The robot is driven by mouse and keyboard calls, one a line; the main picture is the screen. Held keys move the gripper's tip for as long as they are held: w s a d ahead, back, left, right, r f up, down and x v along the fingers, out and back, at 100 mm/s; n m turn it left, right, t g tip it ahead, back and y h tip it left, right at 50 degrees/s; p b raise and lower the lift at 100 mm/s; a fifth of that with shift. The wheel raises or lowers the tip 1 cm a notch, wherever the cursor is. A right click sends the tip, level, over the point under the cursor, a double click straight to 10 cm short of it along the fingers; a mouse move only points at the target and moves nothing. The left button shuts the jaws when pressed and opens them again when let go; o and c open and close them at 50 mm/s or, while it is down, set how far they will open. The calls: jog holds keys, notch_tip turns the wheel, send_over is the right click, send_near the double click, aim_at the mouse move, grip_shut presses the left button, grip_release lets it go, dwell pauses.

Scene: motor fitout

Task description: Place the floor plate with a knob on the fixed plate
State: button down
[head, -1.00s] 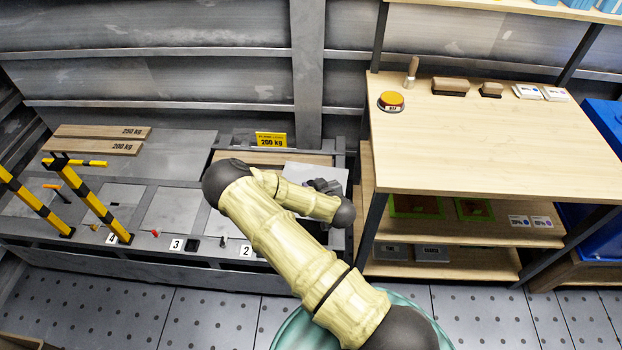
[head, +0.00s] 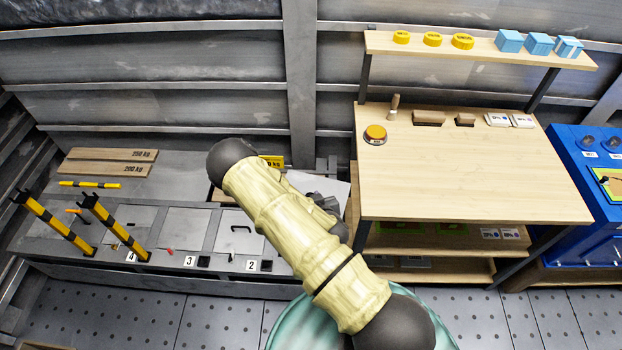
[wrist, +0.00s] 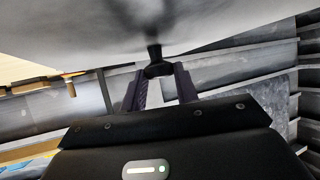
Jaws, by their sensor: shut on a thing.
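My gripper (wrist: 157,88) is shut on the dark knob (wrist: 154,52) of a pale grey floor plate (wrist: 150,20) in the wrist view. The plate fills the top of that view, and the knob joins it to the jaws. In the head view the plate (head: 334,187) shows as a light corner beyond my arm, near the right end of the low grey platform. My arm hides much of it and most of the gripper. Several grey plates are set in the platform, one with a handle (head: 241,234). I cannot tell which is the fixed plate.
A wooden workbench (head: 470,180) with an orange button (head: 375,134) stands close to the right of the plate. Yellow-black posts (head: 112,226) rise at the platform's left. Studded floor lies in front.

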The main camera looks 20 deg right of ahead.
notch_tip(320, 180, up, 7)
jog(key=s+p, duration=0.2)
jog(key=p, duration=0.3)
jog(key=shift+s+a+p, duration=0.2)
jog(key=shift+a+p, duration=0.1)
jog(key=shift+p, duration=0.1)
